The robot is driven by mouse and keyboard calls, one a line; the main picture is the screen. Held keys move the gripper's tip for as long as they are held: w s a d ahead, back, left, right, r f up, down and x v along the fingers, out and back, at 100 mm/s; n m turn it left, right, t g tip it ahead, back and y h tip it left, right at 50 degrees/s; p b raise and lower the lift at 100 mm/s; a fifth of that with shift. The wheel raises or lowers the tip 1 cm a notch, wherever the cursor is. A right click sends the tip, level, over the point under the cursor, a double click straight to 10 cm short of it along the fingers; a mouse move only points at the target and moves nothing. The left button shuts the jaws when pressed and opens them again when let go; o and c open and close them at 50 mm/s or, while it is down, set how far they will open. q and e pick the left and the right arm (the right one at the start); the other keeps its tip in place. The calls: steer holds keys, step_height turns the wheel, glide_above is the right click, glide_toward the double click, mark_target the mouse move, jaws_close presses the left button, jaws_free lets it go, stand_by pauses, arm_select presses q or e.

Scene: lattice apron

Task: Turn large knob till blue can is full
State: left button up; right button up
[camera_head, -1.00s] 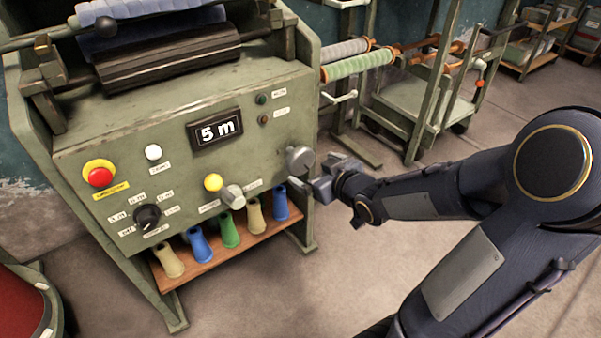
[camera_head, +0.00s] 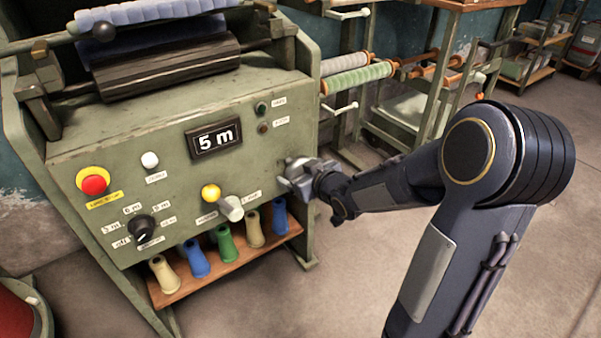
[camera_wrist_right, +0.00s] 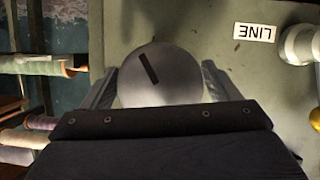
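The large knob, a round silver dial with a dark slot mark (camera_wrist_right: 158,88), is at the right edge of the green machine panel. My right gripper (camera_head: 302,180) is at this knob in the head view and partly covers it. In the right wrist view my right gripper (camera_wrist_right: 160,90) has one finger on each side of the knob, spread wide with slim gaps. Whether they touch it I cannot tell. The display (camera_head: 214,138) reads 5 m. No blue can is recognisable; two blue spool-like pieces, one left (camera_head: 196,258) and one right (camera_head: 279,217), stand on the shelf below. My left gripper is out of view.
A smaller silver knob (camera_head: 231,208), yellow button (camera_head: 211,193), black selector (camera_head: 142,228) and red stop button (camera_head: 94,184) are on the panel (camera_head: 120,165). A spool rack (camera_head: 358,78) stands behind.

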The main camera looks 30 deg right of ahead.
steer(key=c, duration=0.6)
steer(key=shift+r+m+y+p, duration=0.1)
steer(key=shift+m+y+p, duration=0.45)
steer(key=shift+p, duration=0.45)
steer(key=shift+c, duration=0.2)
steer(key=m+y+p, duration=0.2)
steer(key=p, duration=0.2)
steer(key=m+y+p, duration=0.1)
steer(key=m+p, duration=0.2)
steer(key=p, duration=0.2)
steer(key=shift+s+r+m+y, duration=0.1)
steer(key=shift+m+y, duration=0.25)
steer(key=shift+a+m+t+y+p, duration=0.1)
steer(key=shift+m+t+y+p, duration=0.3)
steer(key=shift+m+p, duration=0.7)
steer(key=shift+m+y+p, duration=0.7)
steer(key=shift+m+p, duration=0.15)
steer(key=shift+m, duration=0.05)
steer(key=shift+m+t+y+p, duration=0.3)
steer(key=shift+m+t, duration=0.3)
steer(key=shift+m, duration=0.6)
steer(key=shift+m+t+y, duration=0.3)
steer(key=shift+m+t, duration=0.1)
steer(key=shift+m, duration=0.7)
steer(key=shift+m+t, duration=0.6)
steer(key=shift+m, duration=1)
